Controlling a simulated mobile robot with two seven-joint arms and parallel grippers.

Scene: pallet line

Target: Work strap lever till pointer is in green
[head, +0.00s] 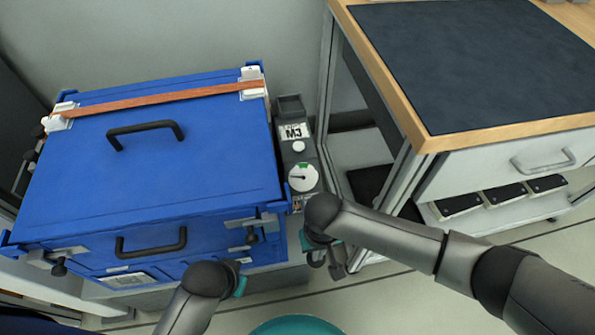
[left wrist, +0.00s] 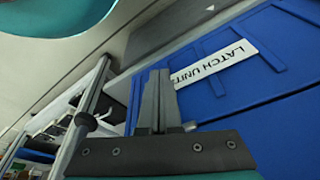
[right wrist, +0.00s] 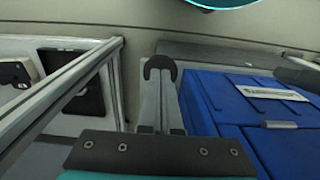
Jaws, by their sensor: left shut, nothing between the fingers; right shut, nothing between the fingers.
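A white dial (head: 302,177) sits on the grey strap unit (head: 297,150) right of the blue case. Its dark pointer points left, outside the green mark at the dial's top. An orange strap (head: 160,101) runs across the case lid. My right gripper (head: 332,262) is shut, low in front of the unit; in the right wrist view (right wrist: 160,75) a dark curved piece (right wrist: 160,66) shows at its fingertips. I cannot tell whether this is the lever. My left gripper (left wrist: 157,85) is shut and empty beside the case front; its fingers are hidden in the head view.
The blue case (head: 200,150) has black handles and latches. A workbench (head: 430,142) with a dark mat stands at the right, its metal leg close to my right gripper. Open floor (head: 450,285) lies in front.

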